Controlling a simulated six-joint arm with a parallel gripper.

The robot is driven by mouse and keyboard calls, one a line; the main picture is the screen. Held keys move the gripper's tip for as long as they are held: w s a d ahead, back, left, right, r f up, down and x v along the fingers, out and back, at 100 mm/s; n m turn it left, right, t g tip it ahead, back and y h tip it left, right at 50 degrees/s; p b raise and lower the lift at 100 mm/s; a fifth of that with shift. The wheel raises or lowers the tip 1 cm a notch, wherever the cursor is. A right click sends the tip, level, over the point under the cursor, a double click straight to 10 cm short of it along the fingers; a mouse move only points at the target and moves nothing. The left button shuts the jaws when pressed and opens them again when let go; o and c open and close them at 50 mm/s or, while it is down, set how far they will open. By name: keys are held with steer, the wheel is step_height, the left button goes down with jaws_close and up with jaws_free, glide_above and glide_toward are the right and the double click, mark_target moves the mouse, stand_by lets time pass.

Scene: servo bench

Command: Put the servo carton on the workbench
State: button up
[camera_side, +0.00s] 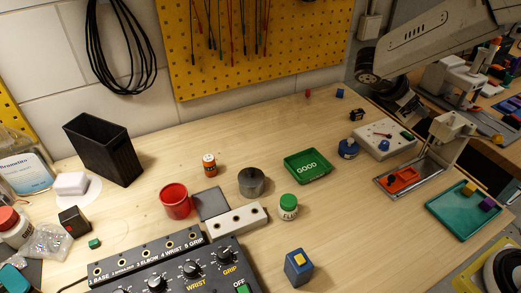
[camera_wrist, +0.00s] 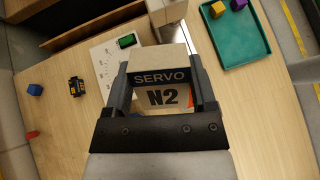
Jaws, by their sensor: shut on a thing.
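The servo carton (camera_wrist: 163,97), pale with a dark band reading SERVO and a large N2, sits between the two dark jaws of my gripper (camera_wrist: 160,68) in the wrist view. The jaws are shut on its sides. In the side view my gripper (camera_side: 408,104) is at the upper right, near the back right of the workbench (camera_side: 365,225). I cannot clearly pick out the carton there. Wood of the workbench also shows in the wrist view (camera_wrist: 265,112). How far the carton is above it is unclear.
A white board (camera_side: 372,146), a metal tray with a post (camera_side: 408,192) and a teal tray (camera_side: 452,217) stand nearby. The front right wood is clear.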

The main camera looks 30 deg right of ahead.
steer(key=shift+w+r+n+t+h, duration=0.25)
steer(key=shift+w+n+t+h, duration=0.2)
steer(key=shift+n+t+h, duration=0.45)
steer(key=n+t, duration=0.1)
steer(key=w+n+t, duration=0.1)
steer(key=t+h, duration=0.1)
steer(key=shift+w+a+r+n, duration=0.1)
steer(key=shift+w+r+n, duration=0.2)
steer(key=shift+n, duration=0.1)
steer(key=w+a+n+t+y, duration=0.1)
steer(key=w+a+n+t, duration=0.5)
steer(key=t, duration=0.5)
steer(key=shift+n+h, duration=0.3)
steer(key=shift+n, duration=0.3)
steer(key=f, duration=0.2)
steer(key=s+f, duration=0.1)
steer(key=f, duration=0.1)
steer(key=shift+d, duration=0.25)
steer(key=shift+w+d+f, duration=0.15)
steer(key=shift+w+f, duration=1.4)
steer(key=shift+w, duration=0.7)
steer(key=shift+w+d+f, duration=0.15)
steer(key=shift+w+f, duration=1.4)
steer(key=shift+w, duration=0.65)
steer(key=shift+w+d+f, duration=0.15)
steer(key=shift+w+f, duration=1.4)
steer(key=shift+w, duration=0.7)
